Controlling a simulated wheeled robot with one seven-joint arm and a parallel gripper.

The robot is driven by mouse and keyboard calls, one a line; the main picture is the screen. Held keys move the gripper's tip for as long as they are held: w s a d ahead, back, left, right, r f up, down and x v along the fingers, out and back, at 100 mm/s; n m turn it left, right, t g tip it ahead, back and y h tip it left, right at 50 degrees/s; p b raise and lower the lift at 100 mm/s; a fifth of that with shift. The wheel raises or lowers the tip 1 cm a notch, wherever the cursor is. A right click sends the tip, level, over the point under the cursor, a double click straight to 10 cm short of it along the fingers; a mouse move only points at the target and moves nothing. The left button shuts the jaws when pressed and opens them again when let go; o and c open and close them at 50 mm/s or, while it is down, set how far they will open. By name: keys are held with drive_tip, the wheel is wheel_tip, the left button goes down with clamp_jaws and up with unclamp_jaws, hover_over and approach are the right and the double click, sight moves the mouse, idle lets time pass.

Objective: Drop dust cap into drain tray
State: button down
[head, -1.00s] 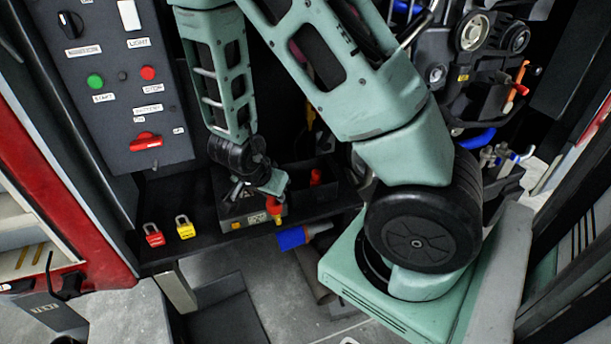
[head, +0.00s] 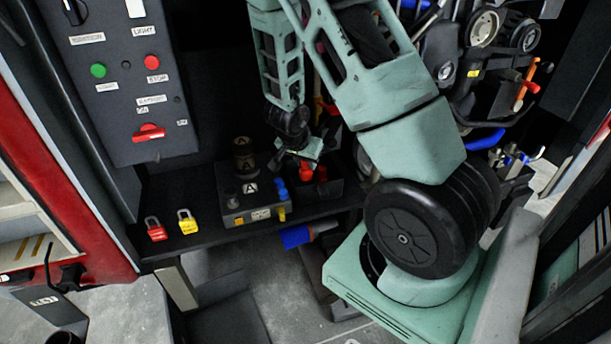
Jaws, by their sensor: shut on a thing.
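My gripper (head: 304,163) is shut on a small red dust cap (head: 306,173), which shows just below the fingertips. It hangs over or near the open black tray (head: 334,195), which I take as the drain tray, on the dark shelf. Another red piece (head: 322,174) shows at the tray, close to the held cap. The tray's inside is dark and partly hidden by the gripper. How high the cap is above the tray I cannot tell.
Left of the tray stands a grey box (head: 240,208) with a blue fitting (head: 280,187), a yellow fitting (head: 282,214) and a dark cylinder (head: 244,157) behind. Red (head: 156,232) and yellow (head: 187,225) padlocks sit farther left. A blue connector (head: 296,237) hangs below the shelf edge.

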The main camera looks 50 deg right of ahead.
sight(304, 171)
wheel_tip(304, 171, down, 4)
drive_tip(key=shift+f+b, duration=0.1)
drive_tip(key=shift+b, duration=0.85)
drive_tip(key=shift+f+b, duration=0.45)
drive_tip(key=shift+f, duration=0.1)
drive_tip(key=c, duration=1.2)
unclamp_jaws()
drive_tip(key=shift+o, duration=0.2)
